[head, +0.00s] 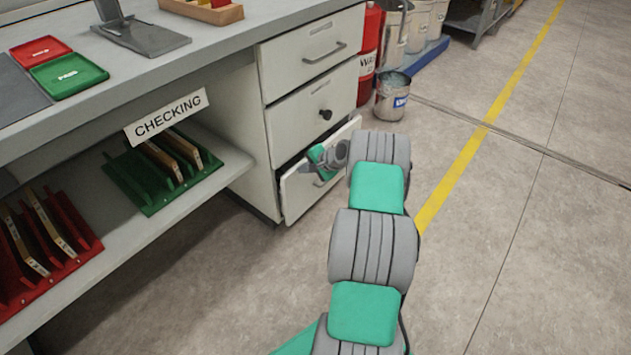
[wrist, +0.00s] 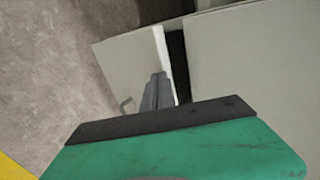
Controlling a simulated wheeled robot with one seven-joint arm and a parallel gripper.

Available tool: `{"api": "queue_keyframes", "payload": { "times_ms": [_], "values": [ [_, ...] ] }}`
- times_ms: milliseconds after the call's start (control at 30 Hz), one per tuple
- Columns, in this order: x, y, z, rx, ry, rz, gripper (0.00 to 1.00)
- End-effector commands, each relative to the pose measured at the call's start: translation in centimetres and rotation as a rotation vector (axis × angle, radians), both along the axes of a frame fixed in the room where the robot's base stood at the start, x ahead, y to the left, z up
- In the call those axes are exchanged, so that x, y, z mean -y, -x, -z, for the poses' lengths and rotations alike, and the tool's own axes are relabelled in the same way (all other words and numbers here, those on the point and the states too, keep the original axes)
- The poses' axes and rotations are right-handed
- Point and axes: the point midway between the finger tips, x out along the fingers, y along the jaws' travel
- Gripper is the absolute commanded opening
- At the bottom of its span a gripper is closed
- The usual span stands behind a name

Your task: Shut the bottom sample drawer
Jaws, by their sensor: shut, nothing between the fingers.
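The bottom sample drawer (head: 298,196) is the lowest of three drawers in the pale cabinet under the bench. It stands partly open, its front out from the cabinet. My gripper (head: 308,167) is shut and empty at the drawer's upper front, seen past my arm. In the wrist view, the shut fingers (wrist: 157,92) are against or very near the top edge of the drawer front (wrist: 130,70); I cannot tell if they touch. A dark gap shows between the drawer front and the cabinet (wrist: 240,60). The drawer's handle (wrist: 127,104) shows to the left of the fingers.
The middle drawer (head: 305,120) with a dark knob and the top drawer (head: 310,55) are closed. A red drum (head: 370,55) and a metal bucket (head: 392,97) stand on the floor behind the cabinet's right side. The floor to the right (head: 540,200) is clear.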

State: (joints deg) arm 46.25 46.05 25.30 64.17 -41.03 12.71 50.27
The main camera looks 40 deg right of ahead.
Motion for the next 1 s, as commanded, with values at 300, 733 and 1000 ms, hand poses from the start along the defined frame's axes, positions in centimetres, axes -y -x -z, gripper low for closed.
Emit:
{"api": "queue_keyframes", "payload": {
  "times_ms": [300, 733, 1000],
  "values": [
    [-1.1, -3.5, 0.1, 0.0, -0.001, -0.003, 0.0],
    [-1.4, -4.2, -0.1, 0.005, 0.003, -0.006, 0.0],
    [-1.1, -3.0, -0.4, 0.003, 0.0, -0.006, 0.0]
  ]
}}
